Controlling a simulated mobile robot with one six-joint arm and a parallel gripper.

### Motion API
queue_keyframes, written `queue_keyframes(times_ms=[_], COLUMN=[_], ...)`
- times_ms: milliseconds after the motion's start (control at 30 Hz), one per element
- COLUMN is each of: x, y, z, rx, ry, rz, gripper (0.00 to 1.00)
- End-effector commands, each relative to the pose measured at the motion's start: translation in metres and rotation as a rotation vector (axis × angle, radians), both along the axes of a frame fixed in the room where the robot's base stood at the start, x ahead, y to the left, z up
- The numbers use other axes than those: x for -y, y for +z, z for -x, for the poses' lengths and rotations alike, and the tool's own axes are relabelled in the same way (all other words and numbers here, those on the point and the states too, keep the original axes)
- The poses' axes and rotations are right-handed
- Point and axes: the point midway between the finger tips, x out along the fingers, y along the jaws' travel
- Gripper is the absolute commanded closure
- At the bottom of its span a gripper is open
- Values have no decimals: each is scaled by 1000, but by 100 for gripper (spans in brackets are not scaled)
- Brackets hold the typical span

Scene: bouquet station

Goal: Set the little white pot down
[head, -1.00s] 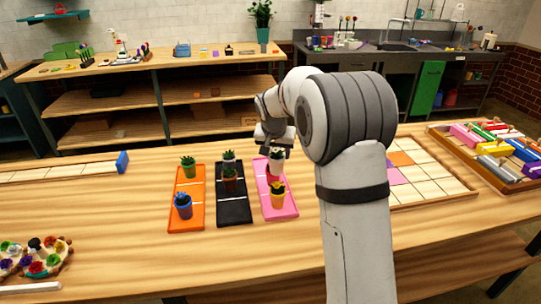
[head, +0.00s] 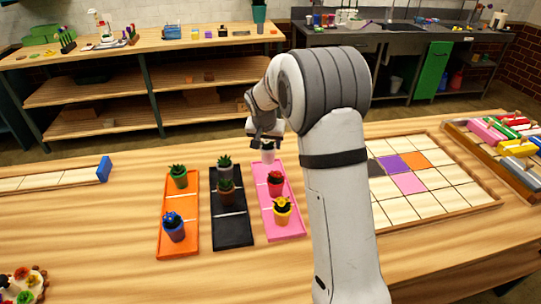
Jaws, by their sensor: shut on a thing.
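The little white pot (head: 267,154) is in my gripper (head: 266,141), at the far end of the pink tray (head: 291,227). My gripper is shut on it from above, and its fingertips are small and partly hidden. The pot looks upright. I cannot tell whether its base touches the tray. A red pot (head: 275,188) and a yellow pot (head: 282,215) stand on the pink tray, nearer to me than the white pot.
To the left, a black tray (head: 232,229) holds a grey pot (head: 225,172) and a brown pot (head: 227,196). An orange tray (head: 178,244) holds a green pot (head: 179,180) and a blue pot (head: 174,231). A tiled grid board (head: 430,207) lies right of my arm.

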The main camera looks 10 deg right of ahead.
Motion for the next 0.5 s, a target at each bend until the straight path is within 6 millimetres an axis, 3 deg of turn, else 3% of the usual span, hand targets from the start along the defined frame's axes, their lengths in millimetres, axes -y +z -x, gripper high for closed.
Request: queue_keyframes(times_ms=[500], x=[5], y=[-49], z=[0], rx=[2], ry=[-7], rz=[0], gripper=[83])
